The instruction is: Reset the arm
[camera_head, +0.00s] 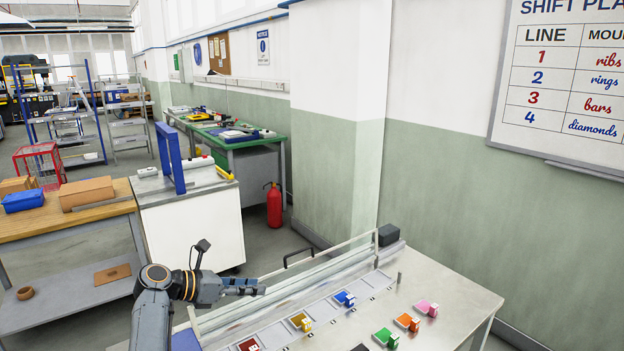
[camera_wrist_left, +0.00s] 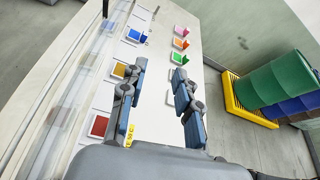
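My left gripper (camera_head: 246,287) reaches in from the bottom left in the head view, over the rail side of the grey work table (camera_head: 450,285). In the left wrist view its two fingers (camera_wrist_left: 158,104) stand apart with nothing between them. Below and beyond them lie small coloured pieces on pads: red (camera_wrist_left: 98,126), yellow (camera_wrist_left: 119,70), blue (camera_wrist_left: 136,35), green (camera_wrist_left: 177,58), orange (camera_wrist_left: 180,43) and pink (camera_wrist_left: 181,31). The head view shows the blue piece (camera_head: 345,298) and the pink piece (camera_head: 427,308) on the table. My right gripper is in neither view.
A clear guard with a black handle (camera_head: 298,256) runs along the table's far side. A white cabinet with a blue frame (camera_head: 170,158) stands behind. A yellow pallet (camera_wrist_left: 243,103) holds a green drum (camera_wrist_left: 278,80). A whiteboard (camera_head: 565,90) hangs on the wall.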

